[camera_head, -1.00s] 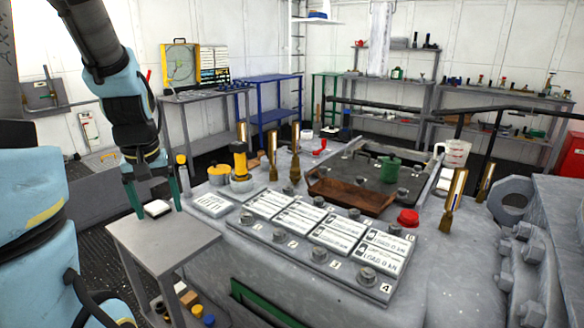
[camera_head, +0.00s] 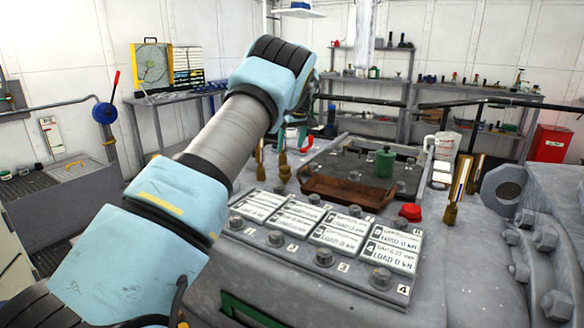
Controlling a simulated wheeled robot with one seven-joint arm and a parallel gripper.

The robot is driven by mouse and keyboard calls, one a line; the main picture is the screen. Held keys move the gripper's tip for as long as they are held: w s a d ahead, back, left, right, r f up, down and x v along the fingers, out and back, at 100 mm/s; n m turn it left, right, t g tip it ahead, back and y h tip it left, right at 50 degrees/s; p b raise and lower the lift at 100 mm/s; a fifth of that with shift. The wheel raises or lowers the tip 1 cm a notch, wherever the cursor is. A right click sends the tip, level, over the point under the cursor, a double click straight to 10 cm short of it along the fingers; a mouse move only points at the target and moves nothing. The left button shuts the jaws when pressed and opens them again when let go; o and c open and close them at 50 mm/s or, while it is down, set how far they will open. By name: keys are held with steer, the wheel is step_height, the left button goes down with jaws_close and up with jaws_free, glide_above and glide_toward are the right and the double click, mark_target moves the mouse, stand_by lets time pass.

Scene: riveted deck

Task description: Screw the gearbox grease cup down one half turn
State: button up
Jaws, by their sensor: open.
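No part is labelled as the gearbox grease cup, and I cannot tell for sure which one it is. Candidates on the grey machine housing (camera_head: 470,285) are a red domed cap (camera_head: 411,212) right of the label plates, and brass stepped fittings, one at the right (camera_head: 454,195) and one behind the plates (camera_head: 285,165). My gripper (camera_head: 291,140) is partly hidden behind my own arm. Its teal fingers point down above the far left of the housing, near the brass fittings there, apart and with nothing seen between them. My arm hides the housing's left part.
A rusty brown tray (camera_head: 345,192) and a green lidded pot (camera_head: 384,162) are on the housing. Bolted label plates (camera_head: 335,237) fill its front. Dark rails (camera_head: 480,102) cross behind. A white jug (camera_head: 446,146) is at the right.

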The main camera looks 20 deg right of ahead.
mark_target(285, 167)
steer(key=p+x, duration=0.1)
steer(key=x, duration=0.9)
steer(key=shift+w+f+p, duration=0.15)
steer(key=shift+f+p, duration=0.1)
steer(key=shift+p, duration=0.05)
jaws_close()
